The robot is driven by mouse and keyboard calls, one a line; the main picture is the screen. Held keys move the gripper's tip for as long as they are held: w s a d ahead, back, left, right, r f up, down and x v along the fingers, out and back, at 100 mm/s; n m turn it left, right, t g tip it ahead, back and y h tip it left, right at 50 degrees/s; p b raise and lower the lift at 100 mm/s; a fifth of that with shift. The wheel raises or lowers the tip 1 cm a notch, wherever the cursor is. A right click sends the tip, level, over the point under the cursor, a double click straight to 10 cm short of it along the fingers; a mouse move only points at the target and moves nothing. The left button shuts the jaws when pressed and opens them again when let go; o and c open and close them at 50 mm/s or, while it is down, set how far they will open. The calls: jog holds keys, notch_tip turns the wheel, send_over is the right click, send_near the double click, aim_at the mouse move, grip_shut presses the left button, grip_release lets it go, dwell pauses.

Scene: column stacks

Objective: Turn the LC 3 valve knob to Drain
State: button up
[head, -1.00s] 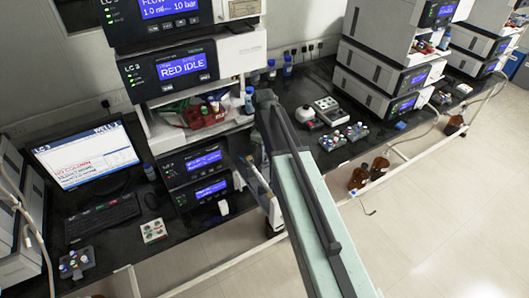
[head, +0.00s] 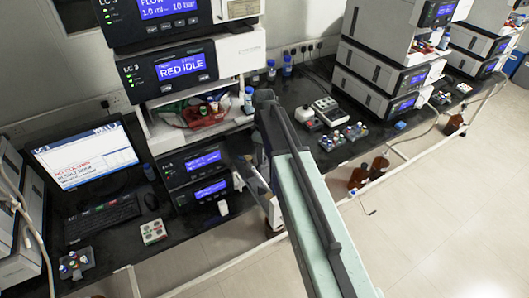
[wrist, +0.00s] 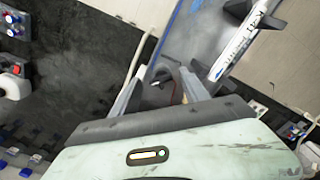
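The LC 3 stack stands left of centre in the head view, with its labelled LC 3 module (head: 168,67) reading "RED IDLE". Lower LC 3 modules (head: 196,176) with blue screens stand on the bench below. A small white part (head: 223,207) sits low at the front of the bottom module; I cannot tell whether it is the valve knob. No Drain marking is readable. My gripper (wrist: 158,90) shows in the wrist view with its fingers apart, and I see nothing held. A dark curved part shows between them. In the head view my arm hides the fingertips.
A white labelled column (wrist: 237,42) sits in dark clips on a grey panel ahead of my gripper. The monitor (head: 85,155) and keyboard (head: 101,217) are at left. A shelf with a red tray (head: 205,112) and bottles is above. Brown bottles (head: 358,178) stand at right.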

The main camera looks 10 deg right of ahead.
notch_tip(320, 180, up, 8)
jog(key=p, duration=0.8)
jog(key=shift+a, duration=0.1)
